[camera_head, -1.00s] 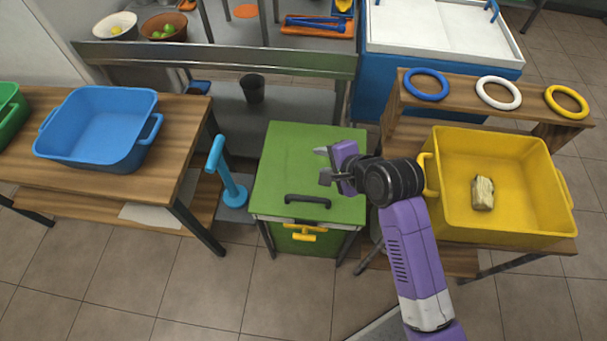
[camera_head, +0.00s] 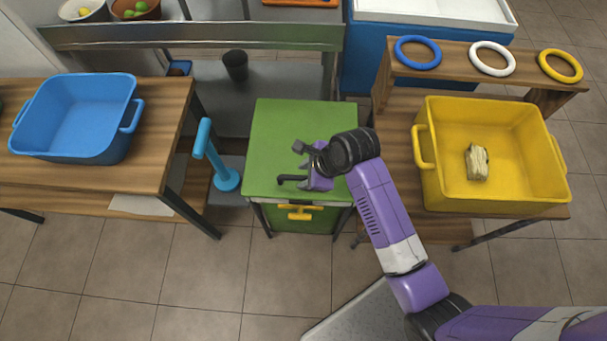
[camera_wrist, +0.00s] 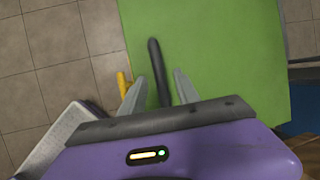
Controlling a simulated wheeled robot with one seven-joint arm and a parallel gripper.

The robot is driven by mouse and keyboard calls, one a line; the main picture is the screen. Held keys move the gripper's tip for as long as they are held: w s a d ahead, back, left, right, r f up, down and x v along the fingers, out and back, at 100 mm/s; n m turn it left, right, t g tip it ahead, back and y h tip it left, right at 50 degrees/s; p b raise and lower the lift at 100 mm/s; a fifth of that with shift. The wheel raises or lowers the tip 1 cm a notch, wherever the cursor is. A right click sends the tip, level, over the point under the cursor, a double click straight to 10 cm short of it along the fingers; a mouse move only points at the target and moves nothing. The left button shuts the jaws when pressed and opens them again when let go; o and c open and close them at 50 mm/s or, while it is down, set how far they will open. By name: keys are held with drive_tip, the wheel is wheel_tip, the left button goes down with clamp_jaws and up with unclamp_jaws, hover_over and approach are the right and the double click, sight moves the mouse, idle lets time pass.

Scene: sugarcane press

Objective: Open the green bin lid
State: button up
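The green bin lid (camera_head: 270,135) is flat and closed on top of the green bin, with a black handle (camera_head: 288,180) near its front edge. My gripper (camera_head: 300,163) is over the front part of the lid, at the handle. In the wrist view, the black handle (camera_wrist: 155,66) runs between the two grey fingers of my gripper (camera_wrist: 160,84), which are apart on either side of it. I see no finger touching the handle. In the head view, my gripper hides the right part of the handle.
A yellow handle (camera_head: 300,212) sticks out from the bin's front. A light blue post (camera_head: 212,155) stands left of the bin. A table with a blue tub (camera_head: 75,120) is at left; a yellow tub (camera_head: 490,190) holding a pale block is at right.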

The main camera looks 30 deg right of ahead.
drive_tip(key=shift+w+a+f, duration=0.1)
drive_tip(key=shift+w+f, duration=0.05)
drive_tip(key=shift+f, duration=0.3)
drive_tip(key=shift+c, duration=0.5)
clamp_jaws()
idle(0.6)
